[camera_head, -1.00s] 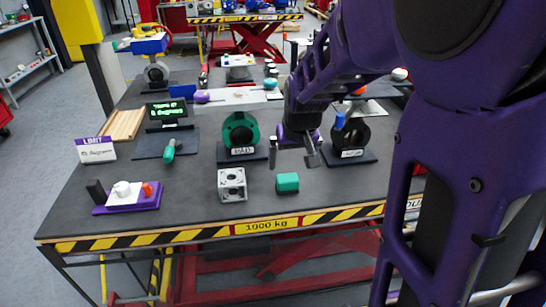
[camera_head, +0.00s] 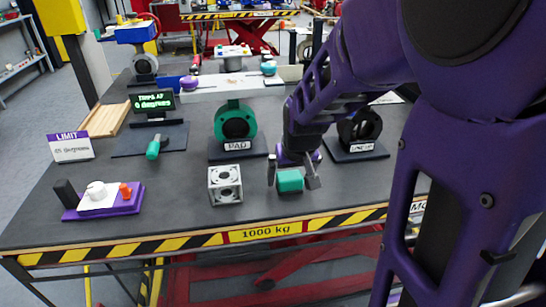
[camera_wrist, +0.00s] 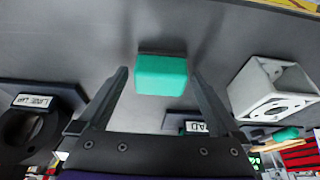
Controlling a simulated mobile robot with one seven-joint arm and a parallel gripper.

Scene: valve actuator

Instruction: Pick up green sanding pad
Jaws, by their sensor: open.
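The green sanding pad (camera_head: 290,180) is a small teal-green block on the dark table, near its front edge. My gripper (camera_head: 293,181) is at the pad in the head view, with one finger on each side of it. In the wrist view the pad (camera_wrist: 161,75) shows ahead, centred between the two open fingers (camera_wrist: 163,82), with clear gaps on both sides. I cannot tell how far the fingertips reach down around the pad.
A grey cube-shaped housing (camera_head: 225,185) stands just left of the pad. A green ring on a labelled stand (camera_head: 236,123) and a black ring on a stand (camera_head: 359,131) are behind. A purple control box (camera_head: 104,201) sits at the left. The table's front edge (camera_head: 265,232) is close.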

